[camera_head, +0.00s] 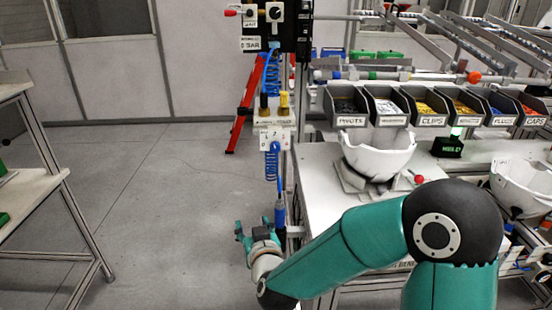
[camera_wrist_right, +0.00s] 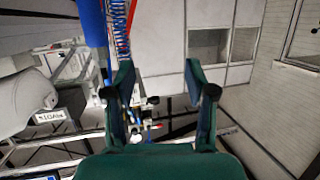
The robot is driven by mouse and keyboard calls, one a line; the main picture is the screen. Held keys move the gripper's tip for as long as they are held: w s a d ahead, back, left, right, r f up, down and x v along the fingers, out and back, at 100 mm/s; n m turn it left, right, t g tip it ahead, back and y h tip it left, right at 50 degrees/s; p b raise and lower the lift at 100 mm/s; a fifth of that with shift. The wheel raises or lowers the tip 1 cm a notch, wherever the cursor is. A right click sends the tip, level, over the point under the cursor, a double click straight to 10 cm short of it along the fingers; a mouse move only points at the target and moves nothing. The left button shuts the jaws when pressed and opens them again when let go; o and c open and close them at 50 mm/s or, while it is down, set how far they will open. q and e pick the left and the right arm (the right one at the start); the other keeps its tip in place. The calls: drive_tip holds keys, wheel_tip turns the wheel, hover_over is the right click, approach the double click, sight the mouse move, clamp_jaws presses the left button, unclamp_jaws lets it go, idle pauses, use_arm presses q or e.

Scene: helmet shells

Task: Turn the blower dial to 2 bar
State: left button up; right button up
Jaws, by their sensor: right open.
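A white label (camera_head: 250,43) with small lettering ending in "BAR" hangs at the panel's lower left. My right gripper (camera_head: 254,229) is low beside the post, well below the panel, open and empty. In the right wrist view its two fingers (camera_wrist_right: 158,85) stand apart with nothing between their tips. My left gripper is not in view.
A red-handled valve (camera_head: 235,12) sticks out left of the dial. A blue coiled hose (camera_head: 272,162) hangs along the post above my right gripper, below yellow and black fittings (camera_head: 283,103). A white helmet shell (camera_head: 378,155) and parts bins (camera_head: 430,107) are right.

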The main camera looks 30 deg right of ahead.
drive_tip(key=s+d+r+m+t+h, duration=0.1)
drive_tip(key=d+r+h, duration=0.15)
drive_tip(key=r, duration=0.25)
drive_tip(key=s+d+r+m+h, duration=0.1)
drive_tip(key=s+d+r+h, duration=0.15)
drive_tip(key=r, duration=0.35)
drive_tip(key=p, duration=0.3)
approach(275, 149)
drive_tip(key=shift+m, duration=0.3)
drive_tip(key=x, duration=0.8)
drive_tip(key=shift+w+d, duration=0.3)
